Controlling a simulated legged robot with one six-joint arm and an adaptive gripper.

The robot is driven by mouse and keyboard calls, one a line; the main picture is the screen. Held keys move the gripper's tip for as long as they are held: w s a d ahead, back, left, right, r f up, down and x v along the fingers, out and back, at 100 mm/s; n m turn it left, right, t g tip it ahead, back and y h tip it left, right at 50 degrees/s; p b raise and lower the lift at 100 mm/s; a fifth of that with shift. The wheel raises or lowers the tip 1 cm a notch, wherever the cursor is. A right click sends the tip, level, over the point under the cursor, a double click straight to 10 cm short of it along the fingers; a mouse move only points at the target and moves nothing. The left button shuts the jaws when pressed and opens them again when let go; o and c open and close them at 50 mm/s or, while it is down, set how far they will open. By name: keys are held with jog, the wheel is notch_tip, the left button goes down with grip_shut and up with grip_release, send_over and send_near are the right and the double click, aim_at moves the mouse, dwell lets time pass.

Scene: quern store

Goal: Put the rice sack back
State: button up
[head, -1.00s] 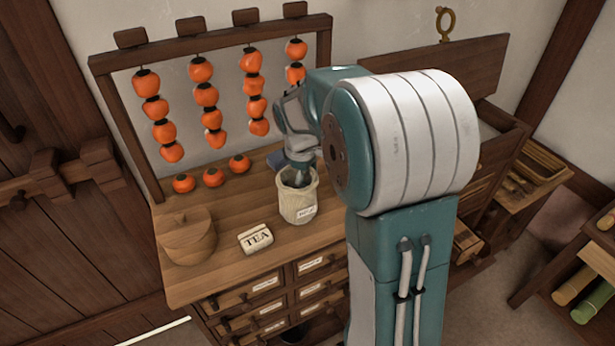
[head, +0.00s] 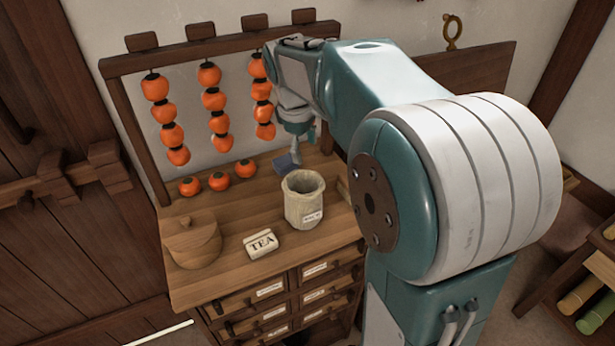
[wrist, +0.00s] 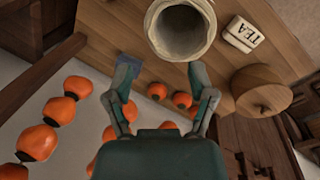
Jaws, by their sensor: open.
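The rice sack (head: 300,209) is a pale, open-topped cloth sack with a small label on its front. It stands upright on the wooden chest top (head: 245,208), right of the tea box. In the wrist view the sack (wrist: 180,48) shows at the top centre, its wide mouth facing the camera. My gripper (head: 297,158) is above and behind the sack, clear of it. In the wrist view my gripper (wrist: 162,70) has its two fingers spread with nothing between them; the sack lies beyond the fingertips.
A white tea box (head: 261,243) and a round lidded wooden pot (head: 192,240) stand left of the sack. Several persimmons (head: 218,181) lie behind, under a rack (head: 126,108) of hanging strings. A dark blue object (head: 284,164) lies near my gripper. My arm hides the right side.

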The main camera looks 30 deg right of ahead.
jog(key=s+a+m+t+y, duration=0.1)
jog(key=s+a+m+t, duration=0.1)
jog(key=s, duration=0.8)
jog(key=s+a+f+m+t, duration=0.1)
jog(key=s+a+m+t, duration=0.2)
jog(key=s, duration=0.7)
jog(key=a+m, duration=0.2)
jog(key=a, duration=0.2)
jog(key=shift+s+y, duration=0.4)
